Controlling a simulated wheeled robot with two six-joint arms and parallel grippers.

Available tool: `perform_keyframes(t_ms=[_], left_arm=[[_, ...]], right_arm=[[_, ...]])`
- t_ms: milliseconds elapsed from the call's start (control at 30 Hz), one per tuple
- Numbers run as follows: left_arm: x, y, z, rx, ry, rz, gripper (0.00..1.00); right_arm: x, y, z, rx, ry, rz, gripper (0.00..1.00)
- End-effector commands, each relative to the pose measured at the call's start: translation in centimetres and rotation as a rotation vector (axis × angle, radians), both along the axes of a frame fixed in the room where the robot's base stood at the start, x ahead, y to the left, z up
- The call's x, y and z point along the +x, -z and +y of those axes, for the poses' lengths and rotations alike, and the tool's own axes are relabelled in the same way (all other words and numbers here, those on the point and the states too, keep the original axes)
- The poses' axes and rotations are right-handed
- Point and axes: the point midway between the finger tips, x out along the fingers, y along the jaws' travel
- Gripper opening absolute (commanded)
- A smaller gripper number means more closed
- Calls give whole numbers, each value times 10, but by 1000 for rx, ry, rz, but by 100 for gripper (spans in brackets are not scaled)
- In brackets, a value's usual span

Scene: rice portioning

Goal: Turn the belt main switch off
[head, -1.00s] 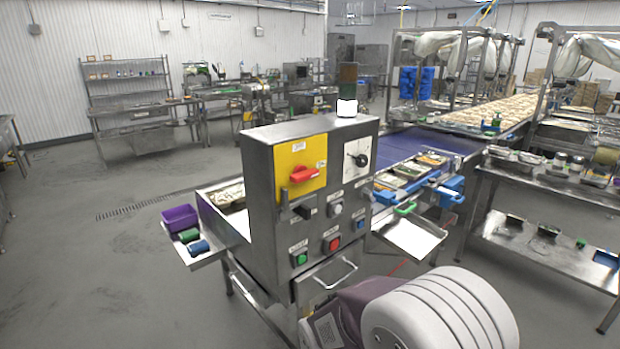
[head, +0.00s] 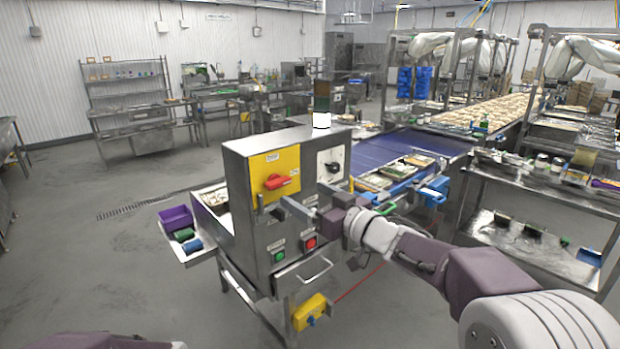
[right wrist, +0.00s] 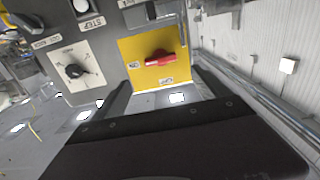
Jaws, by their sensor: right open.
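The belt main switch is a red rotary handle (head: 277,182) on a yellow plate (head: 286,160) on the steel control box. Its handle lies roughly level, tilted slightly. In the right wrist view the red handle (right wrist: 160,58) sits ahead between my fingers, on the yellow plate (right wrist: 130,50). My right gripper (head: 302,196) is open and empty in front of the box, a little below and right of the handle. In the right wrist view the open fingers (right wrist: 160,78) straddle the handle's line, and no contact shows. My left gripper is out of view.
A black selector knob (head: 332,167), a green button (head: 279,256) and a red button (head: 310,243) are on the same box front. A drawer handle and yellow box (head: 309,312) are below. The blue belt (head: 370,150) runs behind. Floor is clear at left.

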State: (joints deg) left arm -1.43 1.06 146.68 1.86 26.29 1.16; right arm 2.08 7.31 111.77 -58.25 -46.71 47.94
Motion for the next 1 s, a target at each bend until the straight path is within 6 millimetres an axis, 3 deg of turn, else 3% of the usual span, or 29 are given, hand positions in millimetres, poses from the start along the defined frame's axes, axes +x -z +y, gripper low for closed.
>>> perform_keyframes(t_ms=[167,533,900,1000], left_arm=[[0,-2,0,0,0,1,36],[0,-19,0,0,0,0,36],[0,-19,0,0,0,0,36],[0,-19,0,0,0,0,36]], right_arm=[[8,1,7,0,-1,2,85],[65,0,47,0,1,2,85],[73,2,53,0,3,1,85],[73,2,53,0,3,2,58]])
